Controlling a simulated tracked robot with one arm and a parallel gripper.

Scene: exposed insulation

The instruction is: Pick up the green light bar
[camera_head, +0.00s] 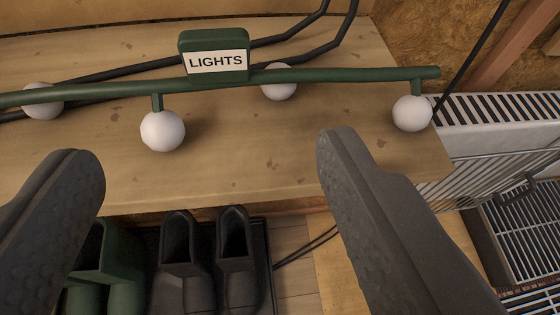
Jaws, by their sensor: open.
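The green light bar (330,76) lies across a wooden bench top in the upper part of the view. It is a long green tube with white round bulbs, and a green block on it carries a white "LIGHTS" label. Its left end runs out of the picture; its right end shows near the bench's right side. My gripper (212,160) is open and empty, its two dark fingers wide apart at the left and right. The fingertips appear below the bar in the picture, apart from it.
Black cables (310,48) run behind the bar on the wooden bench (260,165). Green boots (103,250) and black boots (232,255) stand below the bench's front edge. A white radiator-like grille (500,115) and metal racks (520,235) are at the right.

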